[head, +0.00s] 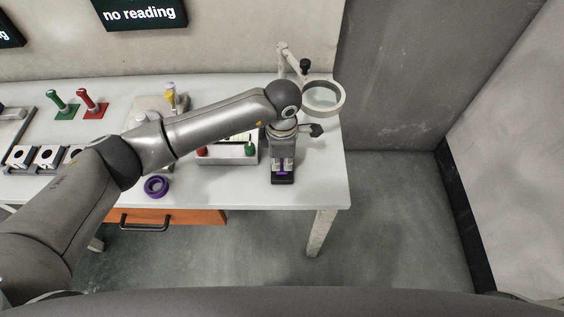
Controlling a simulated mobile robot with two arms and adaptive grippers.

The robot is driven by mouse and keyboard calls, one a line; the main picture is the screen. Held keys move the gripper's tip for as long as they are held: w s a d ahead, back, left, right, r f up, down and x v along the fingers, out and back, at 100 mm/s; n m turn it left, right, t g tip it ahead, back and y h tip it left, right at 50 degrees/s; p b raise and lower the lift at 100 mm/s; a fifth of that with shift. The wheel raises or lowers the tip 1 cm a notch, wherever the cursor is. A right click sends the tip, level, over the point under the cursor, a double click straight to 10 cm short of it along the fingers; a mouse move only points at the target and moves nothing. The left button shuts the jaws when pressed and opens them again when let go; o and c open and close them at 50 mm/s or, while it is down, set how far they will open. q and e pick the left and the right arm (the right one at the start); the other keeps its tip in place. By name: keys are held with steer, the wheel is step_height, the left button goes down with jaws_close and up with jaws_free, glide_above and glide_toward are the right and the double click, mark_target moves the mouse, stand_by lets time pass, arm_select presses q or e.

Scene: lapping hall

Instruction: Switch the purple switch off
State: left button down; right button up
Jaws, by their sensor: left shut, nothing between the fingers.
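The purple switch (282,174) shows as a small purple patch on a dark base (283,181) near the front right of the white table. My left gripper (283,165) points down right over it, with its fingers shut and nothing held. The fingers hide part of the switch, so I cannot tell its position or whether they touch it. My right gripper is out of view.
A magnifier ring (324,97) on a stand is behind my left wrist. A tray (228,157) with red and green pieces is left of the gripper. A purple ring (156,187) lies near the front edge. A wall screen (139,13) reads "no reading".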

mark_target(282, 169)
arm_select(q)
steer(key=shift+f+b, duration=0.55)
steer(key=shift+f, duration=0.05)
steer(key=shift+r, duration=0.15)
steer(key=shift+r+p, duration=1.6)
steer(key=shift+r, duration=1.8)
